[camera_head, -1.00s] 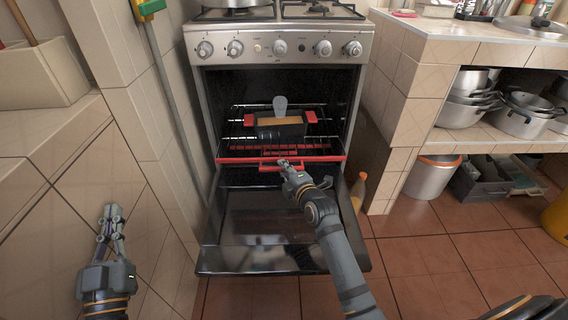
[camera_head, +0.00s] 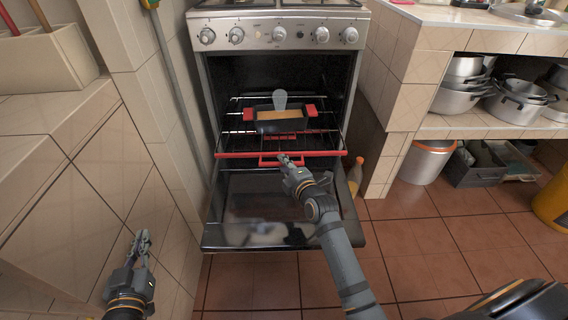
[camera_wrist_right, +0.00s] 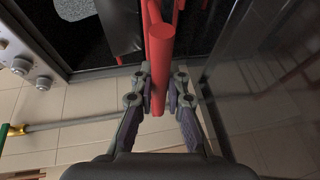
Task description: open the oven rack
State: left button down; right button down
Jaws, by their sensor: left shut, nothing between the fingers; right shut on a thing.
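The oven (camera_head: 280,37) has its glass door (camera_head: 270,205) folded down. Inside is a dark wire rack (camera_head: 236,140) with a red front bar (camera_head: 235,155) and a small red handle below it. The bar lies over the inner part of the open door. My right gripper (camera_head: 290,160) is shut on the red handle; in the right wrist view its fingers (camera_wrist_right: 158,92) press both sides of the red handle rod (camera_wrist_right: 160,60). My left gripper (camera_head: 141,241) is shut and empty at the lower left, apart from the oven.
A dark loaf pan (camera_head: 265,127) with red grips and a grey utensil (camera_head: 280,102) sits on the rack. A tiled wall stands close on the left. A tiled counter with pots (camera_head: 460,100) and a bottle (camera_head: 355,172) stand on the right.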

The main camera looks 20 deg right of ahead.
jog(key=c, duration=1.3)
grip_release()
jog(key=shift+c, duration=0.2)
jog(key=v, duration=1.2)
jog(key=shift+f, duration=0.1)
